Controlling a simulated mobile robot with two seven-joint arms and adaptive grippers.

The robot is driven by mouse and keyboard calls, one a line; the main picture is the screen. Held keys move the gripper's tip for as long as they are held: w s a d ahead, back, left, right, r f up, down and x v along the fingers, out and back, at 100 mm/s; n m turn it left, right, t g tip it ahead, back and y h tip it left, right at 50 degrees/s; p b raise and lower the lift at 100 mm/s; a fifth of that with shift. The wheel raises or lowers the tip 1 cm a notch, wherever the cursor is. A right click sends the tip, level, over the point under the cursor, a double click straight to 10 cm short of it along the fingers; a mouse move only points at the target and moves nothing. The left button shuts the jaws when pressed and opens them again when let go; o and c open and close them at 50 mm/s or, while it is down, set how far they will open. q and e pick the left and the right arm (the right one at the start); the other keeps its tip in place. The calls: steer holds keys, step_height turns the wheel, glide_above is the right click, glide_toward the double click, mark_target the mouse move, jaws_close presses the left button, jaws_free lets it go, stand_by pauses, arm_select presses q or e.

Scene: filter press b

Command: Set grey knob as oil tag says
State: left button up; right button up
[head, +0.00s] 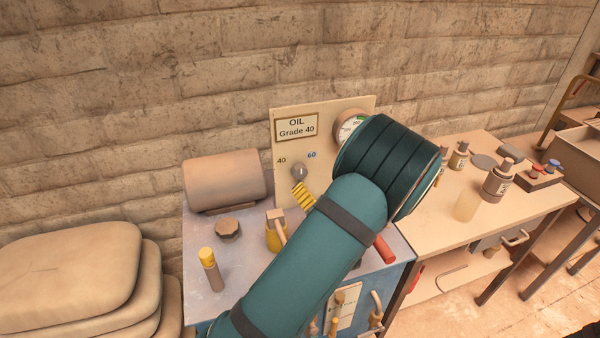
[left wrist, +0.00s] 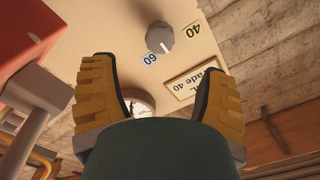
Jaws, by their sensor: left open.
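The grey knob (head: 299,172) sits on an upright cream panel (head: 340,107), with a "40" mark at its upper left and a "60" mark at its upper right. Its pale pointer mark appears to point up, between the two marks. The oil tag (head: 297,128) above reads "OIL Grade 40". My left gripper (head: 303,195) is at the panel, mostly hidden behind my teal arm; one yellow finger shows just below the knob. In the left wrist view the open fingers (left wrist: 158,68) are empty and the knob (left wrist: 159,37) lies beyond their tips, apparently apart from them.
A round gauge (head: 349,125) is on the panel's right, partly behind my arm. A tan cylinder (head: 226,180) lies left of the panel. A side table (head: 440,220) holds several bottles.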

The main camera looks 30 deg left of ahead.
mark_target(301, 174)
arm_select(q)
steer(key=x, duration=0.9)
steer(key=shift+w+a, duration=0.2)
steer(key=c, duration=1.2)
